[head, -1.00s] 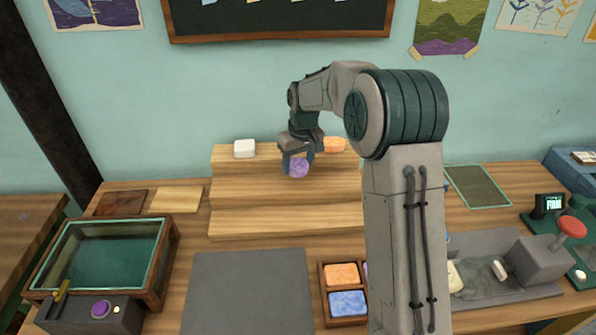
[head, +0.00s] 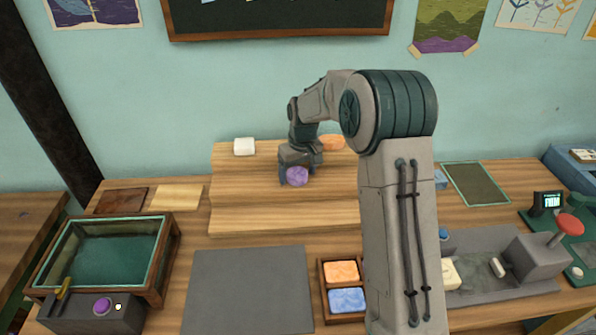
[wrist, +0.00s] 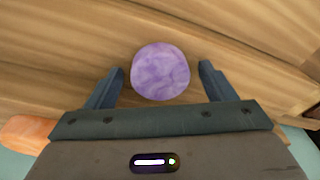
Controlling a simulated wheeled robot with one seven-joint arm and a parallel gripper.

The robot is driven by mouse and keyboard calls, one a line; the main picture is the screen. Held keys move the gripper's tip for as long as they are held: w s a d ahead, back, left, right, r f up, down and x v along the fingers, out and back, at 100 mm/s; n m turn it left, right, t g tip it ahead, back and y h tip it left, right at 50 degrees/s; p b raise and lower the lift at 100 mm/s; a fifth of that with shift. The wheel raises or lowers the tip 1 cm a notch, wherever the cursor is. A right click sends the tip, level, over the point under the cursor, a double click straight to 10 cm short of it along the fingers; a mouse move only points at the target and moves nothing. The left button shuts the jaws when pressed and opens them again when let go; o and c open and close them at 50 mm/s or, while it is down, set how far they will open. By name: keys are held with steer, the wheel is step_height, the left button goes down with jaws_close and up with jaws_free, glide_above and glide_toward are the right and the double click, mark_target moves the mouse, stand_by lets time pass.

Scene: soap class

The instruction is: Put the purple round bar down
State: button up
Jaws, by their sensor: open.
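The purple round bar (head: 297,177) is on the stepped wooden stand (head: 245,185), at the middle step as far as I can tell. My gripper (head: 295,171) is over and around it from behind. In the wrist view the bar (wrist: 160,71) lies between the two fingers of my gripper (wrist: 158,72), with a gap on each side. The jaws are open and neither finger touches the bar.
A white bar (head: 244,147) and an orange bar (head: 332,142) sit on the top step. A wooden box (head: 322,290) with orange and blue bars stands in front, right of a grey mat (head: 248,288). A glass-sided tank (head: 105,252) is at left.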

mark_target(301, 176)
steer(key=shift+r, duration=0.1)
step_height(301, 176, up, 11)
steer(key=s+b, duration=0.1)
steer(key=s+d+r, duration=0.3)
steer(key=s+r, duration=0.1)
steer(key=s, duration=0.2)
steer(key=s+d+f+m, duration=0.1)
steer(key=s+d, duration=0.1)
steer(key=s, duration=0.7)
steer(key=s+d+f+m+t, duration=0.1)
steer(key=s+d+m, duration=0.1)
steer(key=s, duration=0.7)
steer(key=s+d+f+m+t, duration=0.1)
steer(key=s+d, duration=0.1)
steer(key=s, duration=0.6)
steer(key=shift+s+d+f+m+h, duration=0.25)
steer(key=shift+s+m+h, duration=0.15)
